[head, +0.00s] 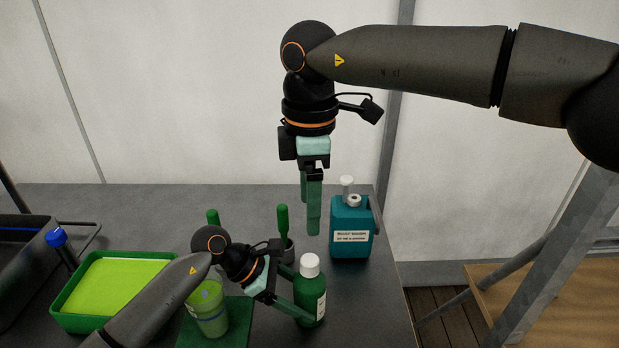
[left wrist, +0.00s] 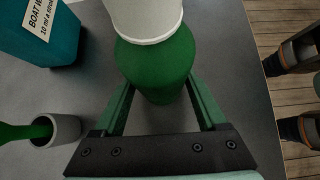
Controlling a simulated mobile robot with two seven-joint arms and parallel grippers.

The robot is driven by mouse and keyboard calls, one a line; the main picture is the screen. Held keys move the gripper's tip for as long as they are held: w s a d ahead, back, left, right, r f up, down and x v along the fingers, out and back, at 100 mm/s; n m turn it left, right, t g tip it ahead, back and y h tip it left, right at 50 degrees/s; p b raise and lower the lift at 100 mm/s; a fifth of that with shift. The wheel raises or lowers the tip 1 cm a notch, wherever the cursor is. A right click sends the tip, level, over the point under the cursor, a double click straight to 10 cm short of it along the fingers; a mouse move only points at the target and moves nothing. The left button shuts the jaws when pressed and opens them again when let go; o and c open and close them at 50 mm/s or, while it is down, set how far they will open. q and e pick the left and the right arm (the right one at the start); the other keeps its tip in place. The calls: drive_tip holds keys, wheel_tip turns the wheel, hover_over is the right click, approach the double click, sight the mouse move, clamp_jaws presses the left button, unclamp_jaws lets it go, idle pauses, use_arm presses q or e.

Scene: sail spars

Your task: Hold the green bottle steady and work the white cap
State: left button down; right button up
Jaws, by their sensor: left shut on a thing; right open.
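The green bottle (head: 308,294) stands upright on the grey table, with its white cap (head: 309,265) seated on top. My left gripper (head: 305,312) is shut on the bottle's body from the left, below the cap. In the left wrist view the green bottle (left wrist: 160,65) sits between the two fingers, and the white cap (left wrist: 145,18) is cut off by the top edge. My right gripper (head: 309,215) is open and empty, pointing down. In the head view it hangs above the bottle, apart from the cap.
A teal pump container (head: 348,240) stands behind and right of the bottle. A green tray (head: 75,307), a green cup (head: 208,312) on a green mat (head: 238,325) and a grey holder (left wrist: 65,128) with a green-handled tool stand left. The table's right edge is close.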

use_arm(q)
drive_tip(key=shift+a+f, duration=0.1)
drive_tip(key=shift+f, duration=0.15)
unclamp_jaws()
drive_tip(key=shift+r, duration=0.2)
drive_tip(key=v, duration=1.2)
drive_tip(key=shift+s, duration=0.1)
